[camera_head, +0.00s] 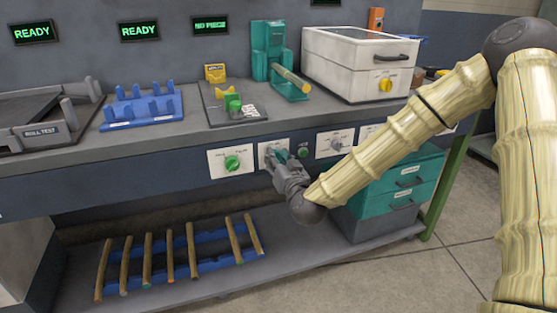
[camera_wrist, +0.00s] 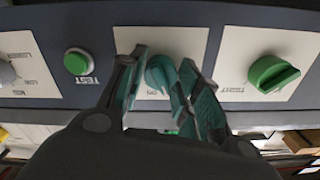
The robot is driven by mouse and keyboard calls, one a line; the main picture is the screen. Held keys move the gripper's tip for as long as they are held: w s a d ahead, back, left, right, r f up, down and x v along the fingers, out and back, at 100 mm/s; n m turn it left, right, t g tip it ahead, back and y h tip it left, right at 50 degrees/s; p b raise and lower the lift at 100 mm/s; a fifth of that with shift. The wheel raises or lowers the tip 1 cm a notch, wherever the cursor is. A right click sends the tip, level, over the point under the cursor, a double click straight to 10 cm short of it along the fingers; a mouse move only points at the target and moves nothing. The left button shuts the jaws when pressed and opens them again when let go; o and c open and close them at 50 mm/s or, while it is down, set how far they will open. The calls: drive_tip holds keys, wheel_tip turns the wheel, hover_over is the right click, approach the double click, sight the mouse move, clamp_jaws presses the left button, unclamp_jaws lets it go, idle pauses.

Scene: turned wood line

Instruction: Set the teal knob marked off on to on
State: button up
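The teal knob (camera_wrist: 160,73) sits on a white plate on the bench's front panel. In the wrist view it lies between the two fingers of my gripper (camera_wrist: 163,57). A gap shows between the knob and the left finger; the right finger partly overlaps the knob, and I cannot tell whether it touches. The fingers are apart. In the head view my gripper (camera_head: 279,164) is at the panel and covers much of the plate and knob. The plate's marks are partly hidden and too small to read, so the knob's setting is unclear.
A green knob (camera_wrist: 273,74) and a green button (camera_wrist: 77,62) flank the teal knob's plate. A grey knob (camera_head: 336,144) is farther right in the head view. Teal drawers (camera_head: 400,185) stand below right. Wooden sticks (camera_head: 170,254) lie on blue racks on the lower shelf.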

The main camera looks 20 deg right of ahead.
drive_tip(key=c, duration=0.3)
drive_tip(key=shift+d, duration=0.15)
drive_tip(key=shift+c, duration=0.4)
drive_tip(key=shift+m, duration=4.5)
